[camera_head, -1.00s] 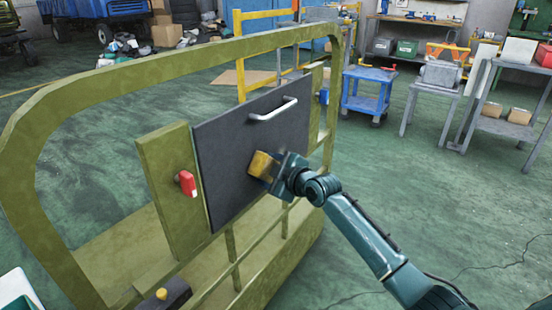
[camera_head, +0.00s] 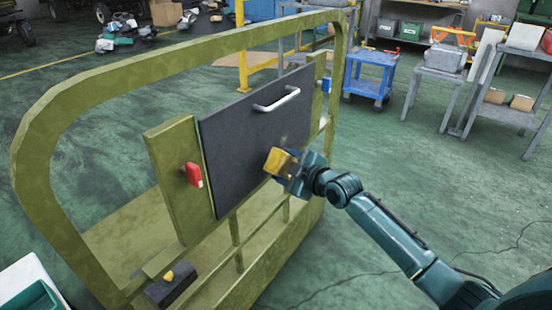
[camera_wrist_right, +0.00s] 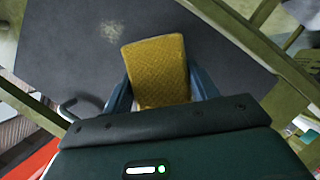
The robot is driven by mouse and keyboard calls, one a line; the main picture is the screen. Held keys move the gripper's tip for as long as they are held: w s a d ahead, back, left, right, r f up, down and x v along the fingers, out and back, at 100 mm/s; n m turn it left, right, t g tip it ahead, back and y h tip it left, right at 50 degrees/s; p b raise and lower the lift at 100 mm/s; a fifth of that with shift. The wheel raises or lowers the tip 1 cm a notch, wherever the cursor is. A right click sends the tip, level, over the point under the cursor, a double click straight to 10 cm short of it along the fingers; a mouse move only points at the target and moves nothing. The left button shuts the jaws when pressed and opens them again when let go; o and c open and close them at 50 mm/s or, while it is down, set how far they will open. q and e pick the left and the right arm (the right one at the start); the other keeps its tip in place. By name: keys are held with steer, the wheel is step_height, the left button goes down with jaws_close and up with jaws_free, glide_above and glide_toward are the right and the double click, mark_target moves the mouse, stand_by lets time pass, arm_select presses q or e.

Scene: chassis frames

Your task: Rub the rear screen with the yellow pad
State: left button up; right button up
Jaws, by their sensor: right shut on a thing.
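The rear screen is a dark grey panel (camera_head: 235,150) with a pale metal handle (camera_head: 277,99) near its top, set in an olive-green frame. My right gripper (camera_head: 293,172) is shut on the yellow pad (camera_head: 279,161) and holds it in front of the screen's lower right part. In the right wrist view the pad (camera_wrist_right: 157,72) sits between the fingers (camera_wrist_right: 160,92), with the screen (camera_wrist_right: 60,50) behind it. A pale smudge (camera_wrist_right: 112,33) shows on the screen beside the pad. I cannot tell whether the pad touches the screen. My left gripper is not in view.
A red knob (camera_head: 193,174) is on the frame's left post and a blue part (camera_head: 326,85) on its right post. The green tubular frame (camera_head: 60,110) arches around the screen. A blue cart (camera_head: 370,75) and grey tables (camera_head: 437,80) stand behind. The floor at right is open.

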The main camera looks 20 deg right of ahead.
steer(key=shift+s+d, duration=0.25)
steer(key=shift+s+d+p, duration=0.7)
steer(key=shift+s+d, duration=0.25)
steer(key=shift+s, duration=0.25)
